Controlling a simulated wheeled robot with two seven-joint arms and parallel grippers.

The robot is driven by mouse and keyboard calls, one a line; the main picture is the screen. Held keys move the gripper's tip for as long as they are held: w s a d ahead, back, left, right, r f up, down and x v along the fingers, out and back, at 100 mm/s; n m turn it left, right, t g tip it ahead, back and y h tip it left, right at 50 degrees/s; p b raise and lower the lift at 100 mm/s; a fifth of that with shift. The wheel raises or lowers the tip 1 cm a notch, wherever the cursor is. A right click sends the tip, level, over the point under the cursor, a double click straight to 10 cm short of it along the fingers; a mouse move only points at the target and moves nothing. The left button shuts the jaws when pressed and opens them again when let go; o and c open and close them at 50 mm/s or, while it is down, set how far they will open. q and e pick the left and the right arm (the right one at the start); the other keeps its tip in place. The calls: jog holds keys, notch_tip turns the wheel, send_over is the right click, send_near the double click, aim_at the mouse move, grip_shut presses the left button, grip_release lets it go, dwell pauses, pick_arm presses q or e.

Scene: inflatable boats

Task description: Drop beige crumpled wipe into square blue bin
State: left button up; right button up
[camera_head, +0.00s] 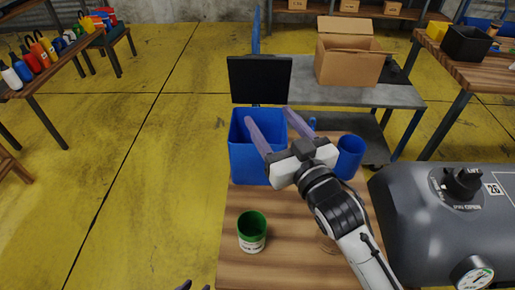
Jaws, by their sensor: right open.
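The square blue bin (248,164) stands at the far end of the wooden table. My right gripper (267,116) is over the bin, with its two long purple fingers spread wide apart and nothing visible between them. I do not see the beige crumpled wipe anywhere; most of the bin's inside is hidden by the gripper and the bin's walls. Two dark tips of my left gripper (196,286) show at the bottom edge, apart from each other; the rest of it is out of the picture.
On the wooden table (300,235) stand a green and white can (252,232) and a round blue container (350,157). A grey tank (440,225) is at the right. A grey cart (375,95) with an open cardboard box (348,60) stands behind.

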notch_tip(320, 180, up, 9)
jog(key=shift+f+p, duration=0.2)
jog(key=shift+p, duration=0.15)
